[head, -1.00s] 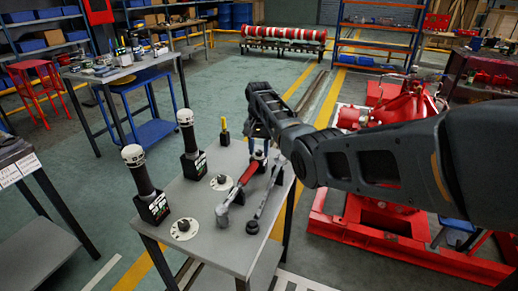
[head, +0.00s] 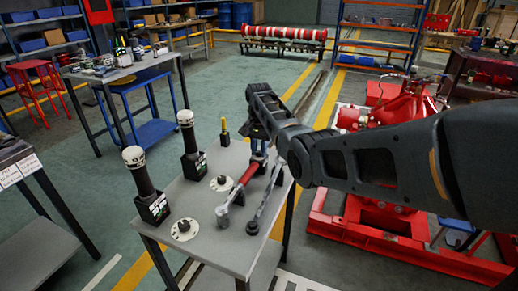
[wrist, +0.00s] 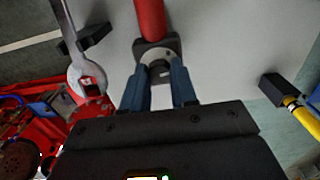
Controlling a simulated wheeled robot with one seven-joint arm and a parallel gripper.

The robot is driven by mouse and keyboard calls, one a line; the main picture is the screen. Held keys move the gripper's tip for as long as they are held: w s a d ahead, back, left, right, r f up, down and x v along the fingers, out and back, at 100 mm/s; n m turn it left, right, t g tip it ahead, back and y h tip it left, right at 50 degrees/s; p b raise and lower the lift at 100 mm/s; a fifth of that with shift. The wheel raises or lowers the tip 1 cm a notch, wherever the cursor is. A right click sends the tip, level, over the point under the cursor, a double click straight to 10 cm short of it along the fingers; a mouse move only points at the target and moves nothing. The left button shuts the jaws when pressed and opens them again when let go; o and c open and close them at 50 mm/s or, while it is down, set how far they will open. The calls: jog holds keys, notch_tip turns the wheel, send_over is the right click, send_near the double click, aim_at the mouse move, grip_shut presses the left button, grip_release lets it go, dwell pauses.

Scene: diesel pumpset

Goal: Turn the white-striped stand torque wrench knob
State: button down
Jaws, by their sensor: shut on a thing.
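A red-handled torque wrench (head: 241,184) lies on the grey table, its head towards the front. In the wrist view its red handle (wrist: 150,18) runs up from a dark stand with a light grey end knob (wrist: 158,69). My gripper (wrist: 160,80) has its blue fingers on both sides of this knob, shut on it. In the head view my gripper (head: 259,146) is at the far end of the handle, and the arm partly hides the knob. I cannot make out white stripes on it clearly.
A grey open-ended wrench (head: 265,198) lies close to the right. Two upright black tools with white tops (head: 133,156) stand on the left, beside round white dials (head: 184,229). A yellow-handled tool (head: 224,132) stands behind. The red pumpset (head: 400,215) is right of the table (head: 215,248).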

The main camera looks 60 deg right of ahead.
aim_at(259, 152)
jog(key=m, duration=0.4)
jog(key=shift+m, duration=0.6)
jog(key=c, duration=0.9)
grip_release()
jog(key=shift+r, duration=3.9)
